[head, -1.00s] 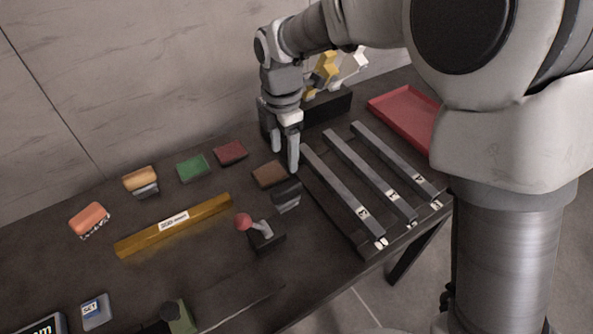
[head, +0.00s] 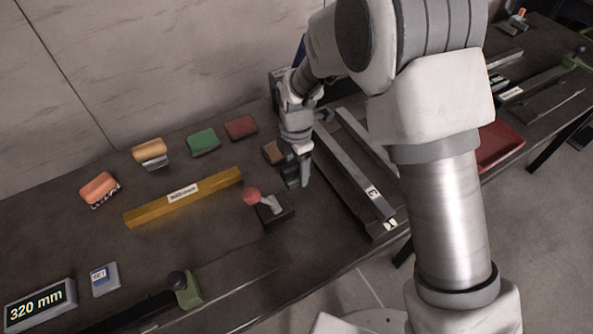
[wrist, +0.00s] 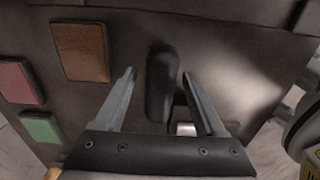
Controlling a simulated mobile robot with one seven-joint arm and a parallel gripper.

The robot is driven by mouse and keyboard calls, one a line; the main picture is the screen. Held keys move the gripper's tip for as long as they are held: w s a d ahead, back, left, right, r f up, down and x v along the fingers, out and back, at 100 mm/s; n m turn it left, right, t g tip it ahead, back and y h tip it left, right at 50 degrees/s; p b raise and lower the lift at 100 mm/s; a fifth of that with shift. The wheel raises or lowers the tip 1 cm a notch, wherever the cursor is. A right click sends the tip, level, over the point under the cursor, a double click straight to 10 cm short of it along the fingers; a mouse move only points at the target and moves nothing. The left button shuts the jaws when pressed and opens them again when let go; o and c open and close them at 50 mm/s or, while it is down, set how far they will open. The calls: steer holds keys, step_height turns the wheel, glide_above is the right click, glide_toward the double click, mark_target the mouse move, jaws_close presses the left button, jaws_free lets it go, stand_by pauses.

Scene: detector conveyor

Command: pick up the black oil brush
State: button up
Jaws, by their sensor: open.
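The black oil brush (wrist: 160,84) is a dark, elongated block on the table, upright in the wrist view and lying between the lines of my two fingers. A small light metal patch shows just below and right of it. My gripper (wrist: 158,82) is open, with one finger on each side of the brush, and nothing is clamped. In the head view my gripper (head: 295,178) points down over the brush's place, beside the red-knobbed lever, and mostly hides the brush. Whether the fingertips reach down beside the brush I cannot tell.
A brown pad (head: 272,152) lies close behind my gripper, with red (head: 240,127) and green (head: 203,141) pads further left. The red-knobbed lever (head: 268,203) stands close in front. Grey rails (head: 355,170) lie to the right, a yellow bar (head: 183,197) to the left.

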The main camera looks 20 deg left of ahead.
steer(key=shift+f, duration=0.9)
jaws_close()
